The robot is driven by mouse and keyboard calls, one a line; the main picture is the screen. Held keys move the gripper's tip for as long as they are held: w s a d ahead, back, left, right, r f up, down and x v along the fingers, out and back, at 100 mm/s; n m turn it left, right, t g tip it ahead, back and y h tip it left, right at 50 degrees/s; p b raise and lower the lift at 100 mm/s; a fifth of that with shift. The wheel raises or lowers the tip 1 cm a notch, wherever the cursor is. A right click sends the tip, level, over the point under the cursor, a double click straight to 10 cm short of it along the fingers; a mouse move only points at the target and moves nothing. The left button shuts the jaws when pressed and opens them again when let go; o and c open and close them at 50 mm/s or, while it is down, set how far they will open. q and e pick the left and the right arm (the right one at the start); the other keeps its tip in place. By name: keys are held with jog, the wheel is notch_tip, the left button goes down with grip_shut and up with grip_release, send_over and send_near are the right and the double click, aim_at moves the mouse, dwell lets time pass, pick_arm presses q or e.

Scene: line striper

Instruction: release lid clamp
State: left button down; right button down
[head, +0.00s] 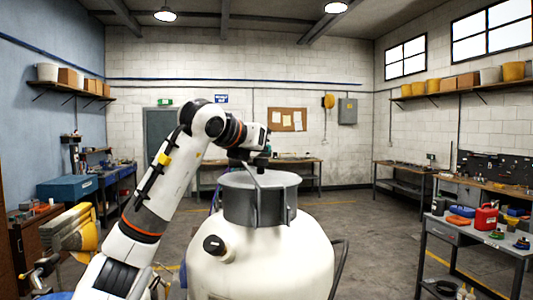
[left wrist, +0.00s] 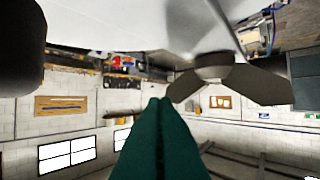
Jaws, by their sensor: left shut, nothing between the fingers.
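A white tank (head: 262,262) stands in front of me with a grey collar and round lid (head: 285,181) on top. A grey clamp bar (head: 257,184) rises at the lid's near side. My left arm reaches in from the left, and its gripper (head: 260,162) is above the lid's far side, close to the bar's upper end. In the left wrist view its green fingers (left wrist: 160,100) are together and empty. A dark winged knob (left wrist: 222,70) shows just beyond and right of the fingertips there, below a grey bar. I cannot tell whether they touch. My right gripper is not in view.
A black cap (head: 213,245) sticks out from the tank's left shoulder, and a dark bent handle is at its right. A grey cart (head: 458,236) with a red can (head: 486,217) stands at right. Benches line the walls. The floor between is mostly clear.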

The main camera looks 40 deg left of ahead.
pick_arm(q)
jog(key=b+v, duration=0.2)
jog(key=v, duration=0.8)
jog(key=shift+f, duration=0.1)
jog(key=shift+f, duration=0.1)
